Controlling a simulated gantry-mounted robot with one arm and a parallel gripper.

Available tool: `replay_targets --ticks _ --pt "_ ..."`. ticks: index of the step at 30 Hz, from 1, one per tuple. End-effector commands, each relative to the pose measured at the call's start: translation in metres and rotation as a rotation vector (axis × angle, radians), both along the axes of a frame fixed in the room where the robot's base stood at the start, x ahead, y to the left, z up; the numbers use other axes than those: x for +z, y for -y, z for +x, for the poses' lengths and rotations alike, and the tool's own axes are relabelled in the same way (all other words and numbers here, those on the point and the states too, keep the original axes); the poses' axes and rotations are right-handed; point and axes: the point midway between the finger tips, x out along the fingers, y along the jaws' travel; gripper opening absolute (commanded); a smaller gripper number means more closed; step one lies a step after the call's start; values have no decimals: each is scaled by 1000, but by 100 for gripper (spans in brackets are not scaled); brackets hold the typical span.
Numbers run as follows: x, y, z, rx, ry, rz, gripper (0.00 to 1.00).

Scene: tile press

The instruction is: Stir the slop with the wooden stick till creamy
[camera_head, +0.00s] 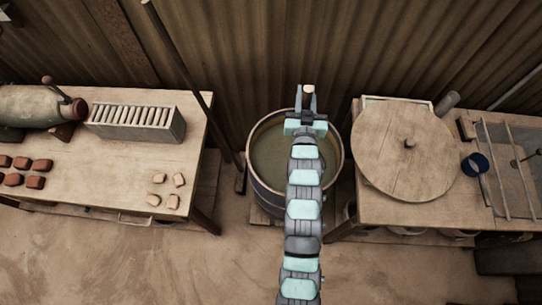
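The slop (270,152) is a dull greenish-brown liquid in a round tub (256,190) on the floor between two tables. My arm crosses over the tub and hides much of its right side. My gripper (306,100) is at the tub's far edge, near the corrugated wall. The pale tan end of the wooden stick (309,89) shows between its two fingers, which look shut on it. The rest of the stick is hidden, so I cannot tell how deep it reaches into the slop.
The left table (120,165) holds a slotted rack (136,121), red-brown blocks and pale pieces. A long pole (180,65) leans near the tub's left. The front floor is clear.

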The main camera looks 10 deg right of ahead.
Motion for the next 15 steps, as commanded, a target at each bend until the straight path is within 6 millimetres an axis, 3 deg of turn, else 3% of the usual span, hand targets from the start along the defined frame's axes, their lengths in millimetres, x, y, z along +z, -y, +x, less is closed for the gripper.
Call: replay_targets --ticks 15 --pt "56 0 0 0 4 -1 0"
